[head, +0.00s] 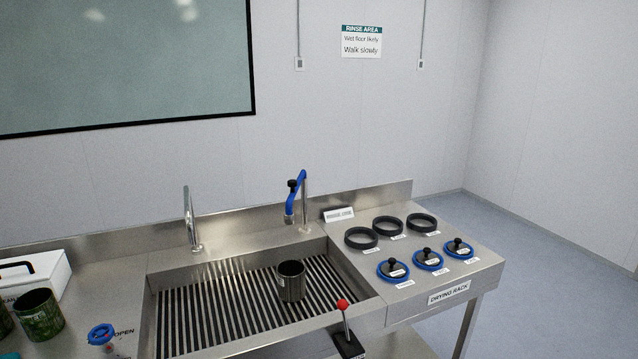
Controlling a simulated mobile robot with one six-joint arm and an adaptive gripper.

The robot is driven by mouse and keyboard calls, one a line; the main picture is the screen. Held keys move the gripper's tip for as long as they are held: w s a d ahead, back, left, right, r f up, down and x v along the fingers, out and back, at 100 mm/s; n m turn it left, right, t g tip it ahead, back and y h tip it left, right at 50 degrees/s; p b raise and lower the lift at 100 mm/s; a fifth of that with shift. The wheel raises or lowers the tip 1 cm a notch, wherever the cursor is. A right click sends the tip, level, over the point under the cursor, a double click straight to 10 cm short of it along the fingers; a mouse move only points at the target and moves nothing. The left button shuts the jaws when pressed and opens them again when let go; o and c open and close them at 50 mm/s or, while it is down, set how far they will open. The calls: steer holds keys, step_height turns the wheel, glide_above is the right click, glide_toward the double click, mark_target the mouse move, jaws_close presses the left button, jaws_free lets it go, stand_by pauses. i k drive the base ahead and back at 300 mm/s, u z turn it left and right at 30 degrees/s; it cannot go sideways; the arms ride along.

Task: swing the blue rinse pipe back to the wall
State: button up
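The blue rinse pipe (294,196) is on a silver post at the back right rim of the sink, in the head view. It has a black knob near its upper end, and its lower end hangs over the back part of the sink. The wall (350,120) stands behind the steel backsplash. My gripper is not in view.
A metal cup (291,281) stands on the sink's slatted grate (220,310). A silver faucet (191,220) rises at the back left. A red-knobbed lever (343,304) stands at the front. The drying rack (395,312) on the right holds black rings and blue-rimmed lids.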

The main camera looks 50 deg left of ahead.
mark_target(294, 185)
steer(key=z, duration=0.65)
steer(key=k, duration=1)
steer(key=u, duration=1.6)
steer(key=i, duration=0.35)
steer(key=z, duration=0.25)
